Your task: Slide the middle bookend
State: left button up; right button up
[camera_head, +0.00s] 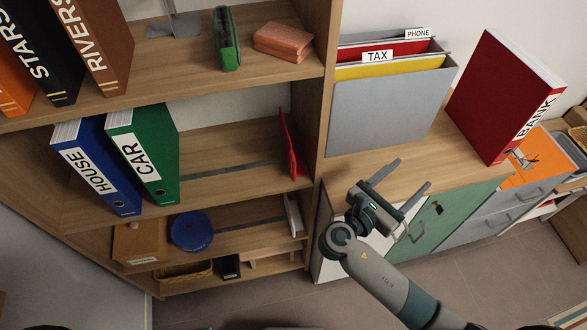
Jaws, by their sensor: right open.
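The red bookend (290,148) stands upright at the right end of the middle shelf (235,142), close to the bookcase's side panel. A dark slot runs along that shelf to its left. A grey metal bookend (182,25) stands on the upper shelf and a white bookend (292,216) at the right end of the lower shelf. My right gripper (413,173) is open and empty, in front of the low cabinet, right of the red bookend and apart from it. The bookcase side panel lies between them in the picture. My left gripper is out of view.
A blue HOUSE binder (97,165) and a green CAR binder (146,150) stand left on the middle shelf, with bare shelf before the red bookend. A grey file box (385,112) and a red BANK binder (500,95) stand on the cabinet (440,160).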

jog(key=shift+c, duration=0.6)
